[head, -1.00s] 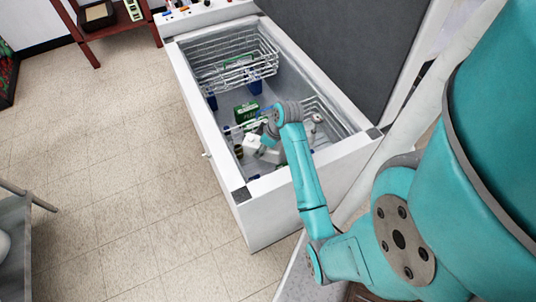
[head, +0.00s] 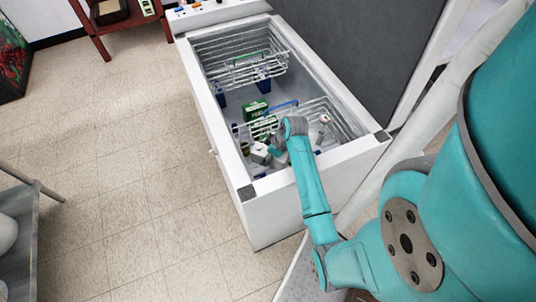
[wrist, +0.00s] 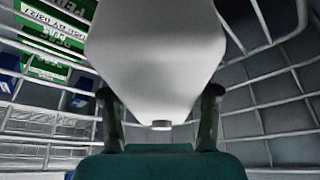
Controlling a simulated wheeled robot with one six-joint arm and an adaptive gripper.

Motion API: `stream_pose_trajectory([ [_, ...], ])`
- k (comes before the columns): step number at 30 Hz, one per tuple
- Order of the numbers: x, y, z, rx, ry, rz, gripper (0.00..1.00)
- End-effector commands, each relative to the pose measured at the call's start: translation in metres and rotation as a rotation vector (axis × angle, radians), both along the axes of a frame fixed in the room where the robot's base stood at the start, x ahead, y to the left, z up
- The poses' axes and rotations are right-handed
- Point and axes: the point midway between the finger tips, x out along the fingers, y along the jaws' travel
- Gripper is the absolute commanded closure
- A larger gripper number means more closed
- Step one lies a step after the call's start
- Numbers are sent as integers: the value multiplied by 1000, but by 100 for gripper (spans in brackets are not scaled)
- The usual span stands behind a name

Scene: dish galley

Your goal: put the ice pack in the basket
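In the wrist view a smooth white body with a small grey cap, which I take for the ice pack (wrist: 155,55), fills the space between my fingers. Both fingers of my gripper (wrist: 160,108) lie against its sides. In the head view my gripper (head: 276,146) reaches down into the near end of the open chest freezer, and my arm hides most of what it holds. A near wire basket (head: 335,118) with a blue handle surrounds this area. A far wire basket (head: 225,50) with a green handle hangs at the other end.
Green cartons (head: 255,109), marked as peas, stand left of my gripper. Blue packs (head: 264,73) and several small items lie in the freezer (head: 199,100). Open tiled floor lies to the left.

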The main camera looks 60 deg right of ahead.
Motion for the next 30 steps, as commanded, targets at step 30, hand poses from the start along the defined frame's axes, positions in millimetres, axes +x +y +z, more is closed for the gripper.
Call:
stream_pose_trajectory([
  [30, -33, -5, 85, -3, -1, -1, 15],
])
